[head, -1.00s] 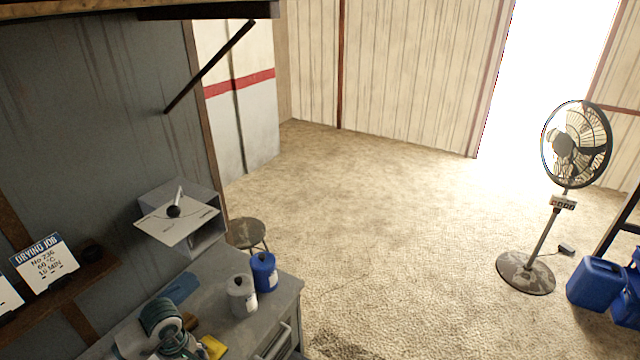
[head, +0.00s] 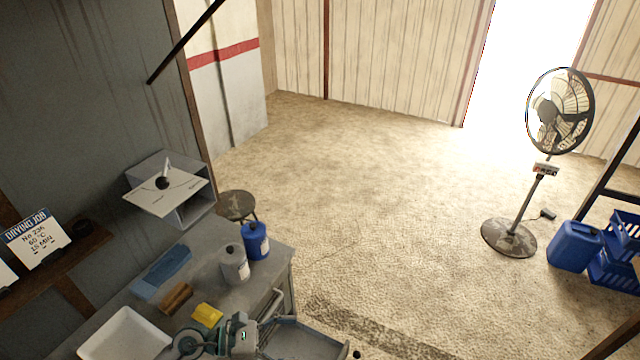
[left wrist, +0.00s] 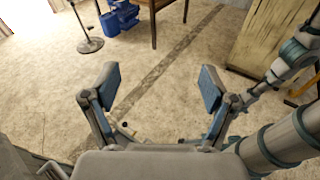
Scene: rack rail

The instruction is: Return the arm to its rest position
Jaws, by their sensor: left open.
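My left gripper (left wrist: 158,82) is open and empty in the left wrist view. Its two blue-grey fingers stand wide apart with bare floor behind them, touching nothing. In the head view, a grey-green part of my arm (head: 238,338) shows at the bottom edge, by the front of the bench; I cannot make out the fingers there. My right gripper is not in view.
The grey bench (head: 205,268) holds a white tray (head: 125,336), a yellow item (head: 207,314), a brown block (head: 176,298), a white bottle (head: 235,264) and a blue bottle (head: 256,241). A fan (head: 510,238) and blue containers (head: 575,246) stand right. The middle floor is clear.

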